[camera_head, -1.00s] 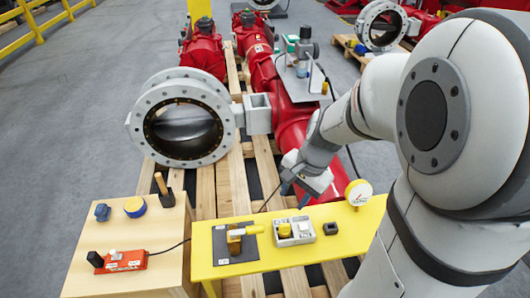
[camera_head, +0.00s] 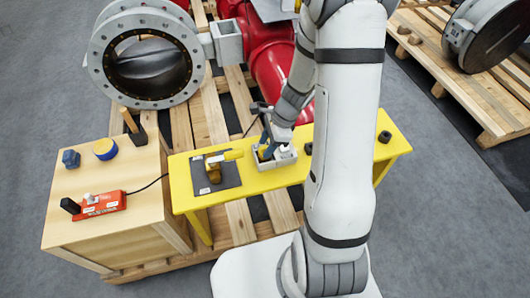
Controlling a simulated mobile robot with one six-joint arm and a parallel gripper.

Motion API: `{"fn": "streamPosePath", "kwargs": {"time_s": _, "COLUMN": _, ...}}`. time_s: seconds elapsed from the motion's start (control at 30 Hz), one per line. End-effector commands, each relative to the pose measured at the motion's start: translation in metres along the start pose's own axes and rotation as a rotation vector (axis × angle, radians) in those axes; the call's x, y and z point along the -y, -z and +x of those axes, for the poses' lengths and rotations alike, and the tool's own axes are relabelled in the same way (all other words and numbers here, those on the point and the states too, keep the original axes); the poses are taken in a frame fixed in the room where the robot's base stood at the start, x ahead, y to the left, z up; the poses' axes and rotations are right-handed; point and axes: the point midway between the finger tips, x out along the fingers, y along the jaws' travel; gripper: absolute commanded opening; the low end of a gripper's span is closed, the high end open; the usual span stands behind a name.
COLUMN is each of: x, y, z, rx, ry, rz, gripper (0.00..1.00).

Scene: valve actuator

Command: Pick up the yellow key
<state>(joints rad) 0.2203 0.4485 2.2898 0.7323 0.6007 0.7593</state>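My gripper (camera_head: 266,145) points down at the grey tray (camera_head: 288,160) on the yellow bench. Its dark fingers are over the left part of the tray. A small yellow piece (camera_head: 262,150), possibly the yellow key, shows at the fingers and is mostly hidden by them. I cannot tell whether the fingers touch it or how far apart they are. A white item (camera_head: 284,149) sits in the right part of the tray. Left of the tray, a brass fitting with a yellow handle (camera_head: 233,155) stands on a dark mat (camera_head: 229,178).
The yellow bench (camera_head: 190,200) also carries a dark block (camera_head: 385,137) at its right. A wooden box (camera_head: 85,215) at left holds a red switch unit (camera_head: 100,204), a blue piece (camera_head: 71,159) and a blue-yellow roll (camera_head: 105,149). A large flanged valve (camera_head: 100,60) stands behind.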

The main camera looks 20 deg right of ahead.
Motion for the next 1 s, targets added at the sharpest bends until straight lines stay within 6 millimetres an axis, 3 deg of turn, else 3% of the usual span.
{"fn": "streamPosePath", "kwargs": {"time_s": 0.1, "x": 0.0000, "y": 0.0000, "z": 0.0152, "rx": 0.000, "ry": -0.001, "rz": -0.002, "gripper": 0.40}}
{"fn": "streamPosePath", "kwargs": {"time_s": 0.4, "x": 0.0003, "y": -0.0002, "z": 0.0171, "rx": 0.000, "ry": 0.001, "rz": -0.001, "gripper": 0.39}}
{"fn": "streamPosePath", "kwargs": {"time_s": 0.87, "x": 0.0003, "y": 0.0001, "z": 0.0167, "rx": 0.000, "ry": 0.002, "rz": -0.001, "gripper": 0.02}}
{"fn": "streamPosePath", "kwargs": {"time_s": 1.0, "x": 0.0004, "y": 0.0008, "z": 0.0164, "rx": -0.001, "ry": 0.002, "rz": 0.000, "gripper": 0.00}}
